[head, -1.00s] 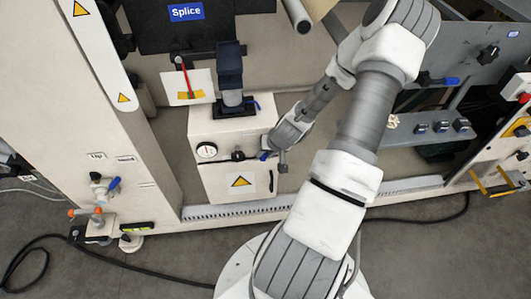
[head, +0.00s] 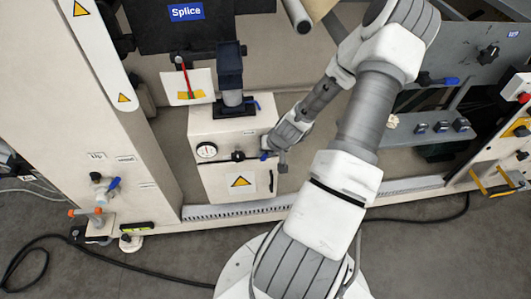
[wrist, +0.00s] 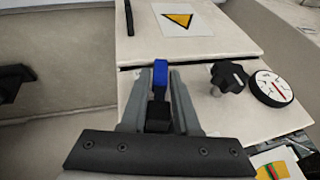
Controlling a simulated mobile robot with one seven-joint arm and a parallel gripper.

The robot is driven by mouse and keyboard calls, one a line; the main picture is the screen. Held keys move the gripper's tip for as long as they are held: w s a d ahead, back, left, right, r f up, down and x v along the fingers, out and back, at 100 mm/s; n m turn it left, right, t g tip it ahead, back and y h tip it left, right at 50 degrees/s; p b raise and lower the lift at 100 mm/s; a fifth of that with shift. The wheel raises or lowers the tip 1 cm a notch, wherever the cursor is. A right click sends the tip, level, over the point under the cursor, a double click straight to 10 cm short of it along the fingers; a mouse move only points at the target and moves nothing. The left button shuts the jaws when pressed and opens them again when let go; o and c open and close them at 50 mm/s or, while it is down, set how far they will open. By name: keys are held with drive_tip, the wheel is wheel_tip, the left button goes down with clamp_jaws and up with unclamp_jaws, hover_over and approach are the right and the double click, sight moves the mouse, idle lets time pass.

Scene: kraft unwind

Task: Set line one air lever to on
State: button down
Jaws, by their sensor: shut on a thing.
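A blue-handled lever (wrist: 160,76) shows between the fingers of my gripper (wrist: 162,100) in the wrist view, with a black block below the blue part. In the head view the blue lever tip (head: 264,156) sits at the right front of a cream cabinet (head: 203,178), and my gripper (head: 270,153) reaches it from the right. My gripper is shut on this lever. The fingers hide part of it, and I read no line label beside it.
A pressure gauge (head: 206,150) and black knob (head: 238,156) are on the cabinet, left of the lever. Another blue lever (head: 114,184) is on the left post, and one (head: 452,80) on the right panel. A black cable (head: 60,262) lies on the floor.

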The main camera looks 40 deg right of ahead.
drive_tip(key=shift+s+g+h, duration=0.1)
drive_tip(key=shift+g+h, duration=0.2)
drive_tip(key=shift+h, duration=0.2)
drive_tip(key=shift+s+d+f+g+h, duration=0.1)
drive_tip(key=shift+s+f+g+h, duration=0.05)
drive_tip(key=shift+g+h, duration=0.25)
drive_tip(key=shift+d+n+h, duration=0.2)
drive_tip(key=shift+n+h, duration=0.1)
idle(0.4)
drive_tip(key=c, duration=0.8)
unclamp_jaws()
drive_tip(key=shift+o, duration=0.2)
drive_tip(key=p+v, duration=0.5)
drive_tip(key=v, duration=1.2)
drive_tip(key=shift+r, duration=0.35)
